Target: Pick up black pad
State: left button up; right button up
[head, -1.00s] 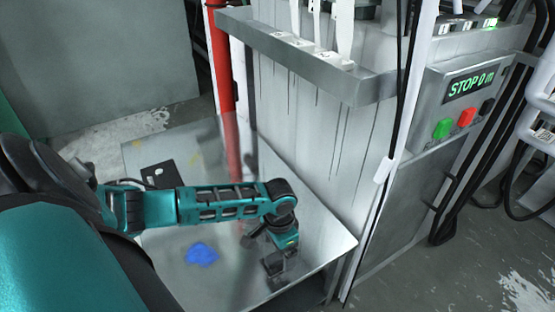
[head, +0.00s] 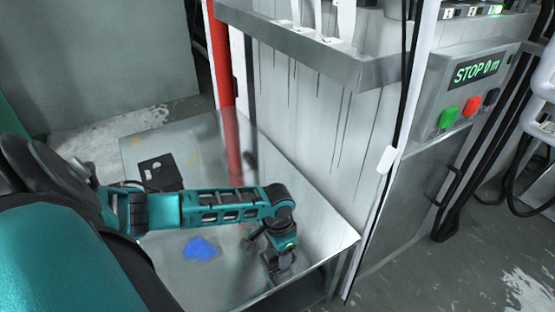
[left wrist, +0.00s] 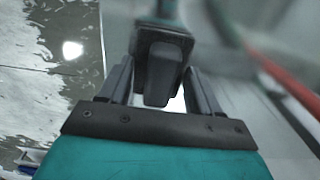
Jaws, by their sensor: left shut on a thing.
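My left gripper (head: 277,265) is low over the right front part of the metal table (head: 225,284), in the head view. In the left wrist view its two fingers (left wrist: 163,88) are closed around a dark grey, rounded block, which I take to be the black pad (left wrist: 160,72). Most of the pad is hidden by the gripper in the head view, and I cannot tell whether it touches the table. My right gripper is in no view.
A blue crumpled cloth (head: 201,249) and a flat black plate with cutouts (head: 158,173) lie on the table. A red pipe (head: 222,65) stands behind it. A tall grey machine (head: 315,140) with buttons and a STOP display (head: 475,71) borders the right.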

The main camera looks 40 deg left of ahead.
pick_arm(q)
jog(key=c, duration=0.4)
jog(key=shift+r, duration=0.1)
jog(key=shift+c, duration=0.2)
jog(key=shift+r+p, duration=0.35)
jog(key=shift+r, duration=0.2)
notch_tip(320, 180, up, 19)
jog(key=p, duration=0.7)
jog(key=shift+f, duration=0.15)
